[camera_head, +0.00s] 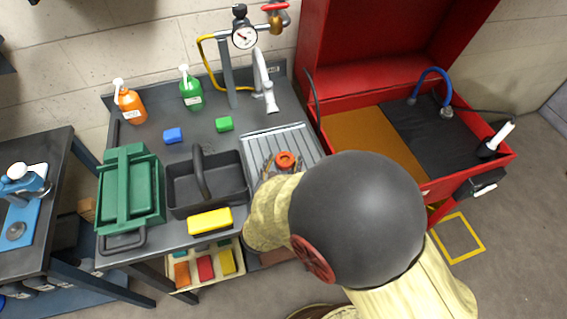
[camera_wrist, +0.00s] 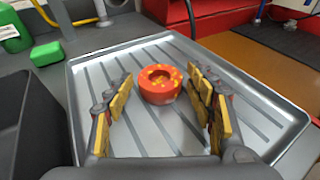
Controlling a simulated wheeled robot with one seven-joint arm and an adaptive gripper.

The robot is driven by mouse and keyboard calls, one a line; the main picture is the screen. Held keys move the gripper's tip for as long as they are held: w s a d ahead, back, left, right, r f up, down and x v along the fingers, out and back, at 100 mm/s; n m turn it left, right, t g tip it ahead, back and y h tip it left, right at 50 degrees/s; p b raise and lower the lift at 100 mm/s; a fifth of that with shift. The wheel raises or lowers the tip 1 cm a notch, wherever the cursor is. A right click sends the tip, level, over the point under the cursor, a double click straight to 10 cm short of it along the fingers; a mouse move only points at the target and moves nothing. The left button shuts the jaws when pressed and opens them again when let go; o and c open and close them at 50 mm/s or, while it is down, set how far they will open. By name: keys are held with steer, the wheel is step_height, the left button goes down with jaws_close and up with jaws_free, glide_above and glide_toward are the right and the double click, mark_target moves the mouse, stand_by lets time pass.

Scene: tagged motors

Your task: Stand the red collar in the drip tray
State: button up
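The red collar (camera_wrist: 160,86), a short ring with orange-yellow specks, rests on the ribbed floor of the grey drip tray (camera_wrist: 95,75), its hole facing up. In the head view the collar (camera_head: 286,160) shows toward the near part of the drip tray (camera_head: 262,146). My gripper (camera_wrist: 161,92) is open, with its yellow-padded fingers on the left and right of the collar. Visible gaps separate both fingers from it. In the head view my arm hides the near end of the tray and most of my gripper (camera_head: 283,170).
A black caddy (camera_head: 235,180) stands left of the tray, with a yellow block (camera_head: 210,221) in front and a green toolbox (camera_head: 130,190) beyond. A tap (camera_head: 264,85) rises behind the tray. A red cabinet (camera_head: 330,95) stands to the right.

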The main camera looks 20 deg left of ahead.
steer(key=shift+o, duration=0.5)
steer(key=shift+r, duration=0.1)
steer(key=shift+s+r+p, duration=0.15)
steer(key=shift+r+p, duration=0.05)
steer(key=shift+p, duration=0.1)
steer(key=p+v, duration=0.3)
steer(key=v, duration=0.8)
steer(key=shift+s, duration=0.35)
steer(key=w+d+r+m+g+h, duration=0.1)
steer(key=d+r+m+g+h, duration=0.3)
steer(key=d+m, duration=0.7)
steer(key=w+d+r+m+g+h, duration=0.1)
steer(key=d+r+m+g+h, duration=0.35)
steer(key=d, duration=1.05)
steer(key=s+d+r+m+g+y, duration=0.35)
steer(key=s+d+m, duration=0.35)
steer(key=m, duration=0.6)
step_height(320, 180, up, 8)
steer(key=s+m+t+y, duration=0.3)
steer(key=m+y, duration=0.1)
steer(key=m, duration=0.4)
steer(key=shift+a, duration=0.4)
